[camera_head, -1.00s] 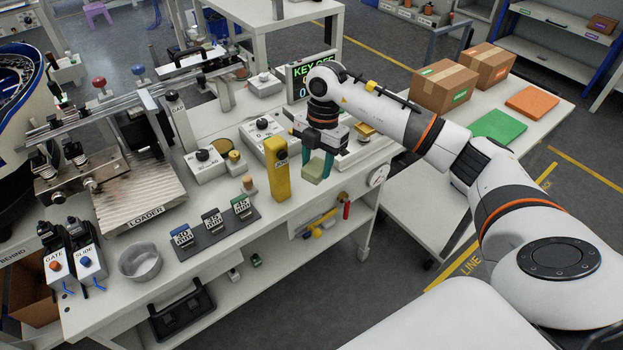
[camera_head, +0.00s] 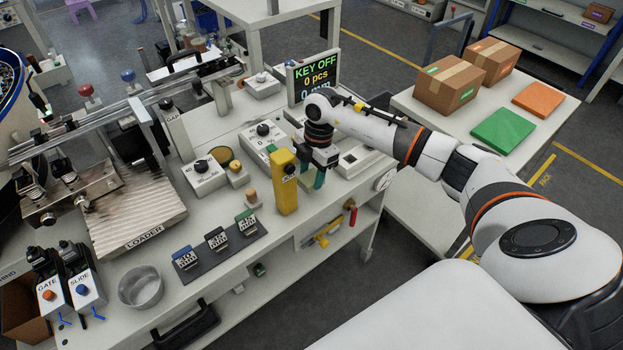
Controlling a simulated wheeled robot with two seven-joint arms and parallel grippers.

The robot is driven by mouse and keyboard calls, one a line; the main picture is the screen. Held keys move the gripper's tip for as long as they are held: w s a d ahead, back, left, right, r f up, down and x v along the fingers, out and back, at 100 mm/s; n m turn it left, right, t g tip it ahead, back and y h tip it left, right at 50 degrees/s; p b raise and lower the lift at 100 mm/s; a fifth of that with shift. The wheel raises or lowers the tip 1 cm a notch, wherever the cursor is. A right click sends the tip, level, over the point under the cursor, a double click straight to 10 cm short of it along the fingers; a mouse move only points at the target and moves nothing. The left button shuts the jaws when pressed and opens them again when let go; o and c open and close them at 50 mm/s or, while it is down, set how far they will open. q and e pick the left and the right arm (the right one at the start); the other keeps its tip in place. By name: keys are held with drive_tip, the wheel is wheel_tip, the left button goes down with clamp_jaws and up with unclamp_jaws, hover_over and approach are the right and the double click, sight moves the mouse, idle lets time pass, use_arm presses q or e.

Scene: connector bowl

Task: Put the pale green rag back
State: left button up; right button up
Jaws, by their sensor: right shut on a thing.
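My right gripper (camera_head: 311,176) is over the front right part of the workbench, just behind and right of the yellow post (camera_head: 285,183). It points down, and one teal finger shows beside the post. It is shut on the pale green rag, which showed between its fingers a second ago. The rag is now mostly or wholly hidden by the post and the fingers. I cannot tell whether the rag touches the bench top. My left gripper is not in view.
The workbench (camera_head: 217,267) holds a LOADER plate (camera_head: 140,212), several gauge blocks on a dark mat (camera_head: 222,252), a metal bowl (camera_head: 141,287) and control boxes. A screen (camera_head: 315,77) reads KEY OFF. The side table at right has two cartons and green and orange slabs.

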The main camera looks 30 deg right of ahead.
sight(313, 176)
wheel_tip(313, 176, down, 2)
drive_tip(key=shift+f, duration=0.55)
drive_tip(key=o, duration=1)
drive_tip(key=shift+c, duration=0.2)
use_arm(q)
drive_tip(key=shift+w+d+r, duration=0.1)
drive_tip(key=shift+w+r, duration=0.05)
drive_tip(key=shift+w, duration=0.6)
use_arm(e)
drive_tip(key=shift+r, duration=0.2)
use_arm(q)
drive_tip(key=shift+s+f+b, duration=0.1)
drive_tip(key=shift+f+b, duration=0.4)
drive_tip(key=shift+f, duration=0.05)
use_arm(e)
wheel_tip(313, 176, up, 12)
drive_tip(key=d, duration=0.1)
drive_tip(key=shift+d, duration=0.4)
drive_tip(key=shift+f, duration=0.15)
